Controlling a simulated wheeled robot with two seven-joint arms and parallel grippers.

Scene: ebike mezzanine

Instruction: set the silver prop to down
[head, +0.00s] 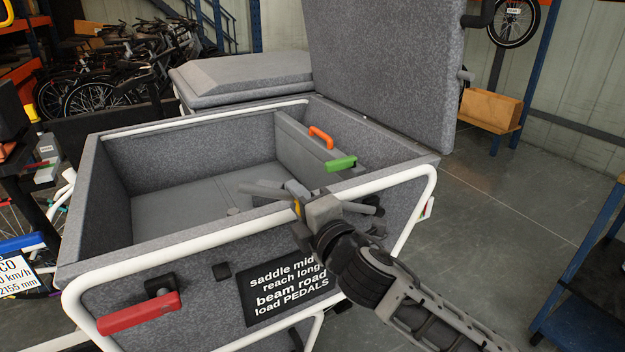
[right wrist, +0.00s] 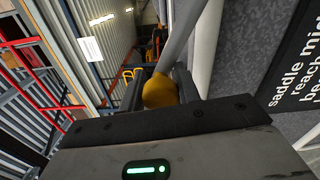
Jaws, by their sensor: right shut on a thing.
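The silver prop shows in the right wrist view as a pale grey rod (right wrist: 181,40) with a yellow knob (right wrist: 160,91) at its near end. My right gripper (right wrist: 160,92) is shut on that knob, with a dark finger on each side. In the head view my right gripper (head: 300,207) is at the front rim of the grey cargo box (head: 110,158), and a bit of yellow shows at its fingers. A grey bar (head: 262,190) reaches left from there over the box; I cannot tell surely whether it is the prop. My left gripper is not in view.
The box's big grey lid (head: 385,70) stands raised at the back right. An orange handle (head: 321,137) and a green handle (head: 341,163) sit inside. A red handle (head: 138,313) and a black text panel (head: 288,289) are on the front.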

